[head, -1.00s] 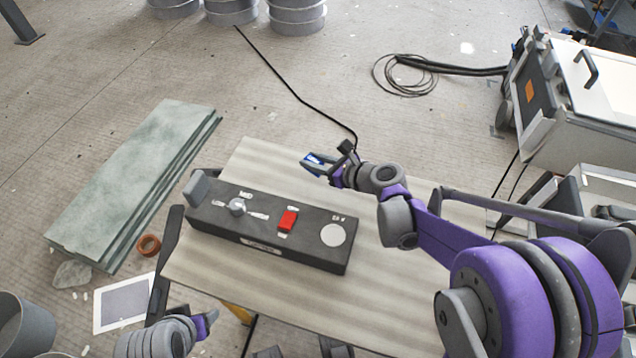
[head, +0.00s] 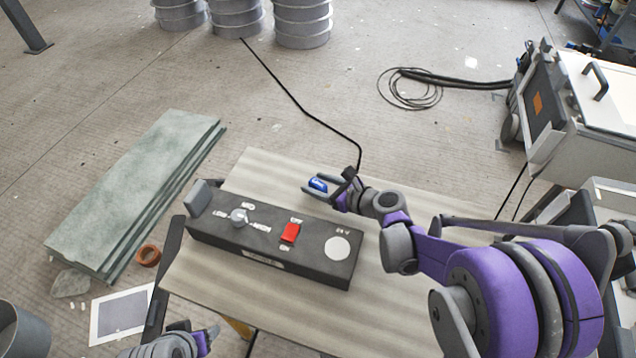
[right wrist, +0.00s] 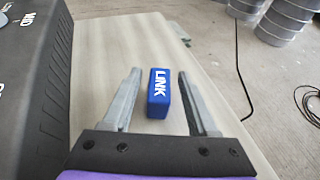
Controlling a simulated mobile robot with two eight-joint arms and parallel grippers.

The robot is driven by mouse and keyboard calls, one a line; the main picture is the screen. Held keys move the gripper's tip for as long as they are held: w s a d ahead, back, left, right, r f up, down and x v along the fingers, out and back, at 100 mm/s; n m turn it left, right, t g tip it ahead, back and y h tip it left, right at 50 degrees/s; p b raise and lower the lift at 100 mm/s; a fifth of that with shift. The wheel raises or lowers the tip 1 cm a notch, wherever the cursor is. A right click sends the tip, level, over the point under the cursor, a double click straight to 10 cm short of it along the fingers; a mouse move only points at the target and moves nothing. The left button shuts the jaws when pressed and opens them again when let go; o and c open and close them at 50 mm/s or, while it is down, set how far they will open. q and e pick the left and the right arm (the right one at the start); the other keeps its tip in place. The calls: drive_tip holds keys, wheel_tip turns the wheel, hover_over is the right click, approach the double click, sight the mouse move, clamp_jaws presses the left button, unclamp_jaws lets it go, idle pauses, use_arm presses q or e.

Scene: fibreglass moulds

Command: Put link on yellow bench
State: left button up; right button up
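The link is a small blue block (right wrist: 158,93) with white "LINK" lettering in the right wrist view. It sits on the wood-grained bench top (head: 217,275), behind the black control box, and also shows in the head view (head: 318,184). My right gripper (head: 310,187) is open, with its fingers on either side of the block; in the right wrist view the fingers (right wrist: 160,92) have gaps to it on both sides. My left gripper (head: 207,338) is low at the bottom left, away from the block; its fingers are too unclear to judge. The bench top looks beige, with a yellow part (head: 238,327) below it.
The black control box (head: 268,240) with a red switch (head: 290,233) and a knob stands on the bench. Greenish sheets (head: 130,195) lie on the floor at left. A black cable (head: 300,105) runs behind the bench. A machine (head: 590,110) stands at right.

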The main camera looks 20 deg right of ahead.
drive_tip(key=shift+r, duration=0.3)
drive_tip(key=p+v, duration=0.2)
drive_tip(key=v, duration=1)
drive_tip(key=shift+f, duration=0.1)
drive_tip(key=shift+p, duration=0.3)
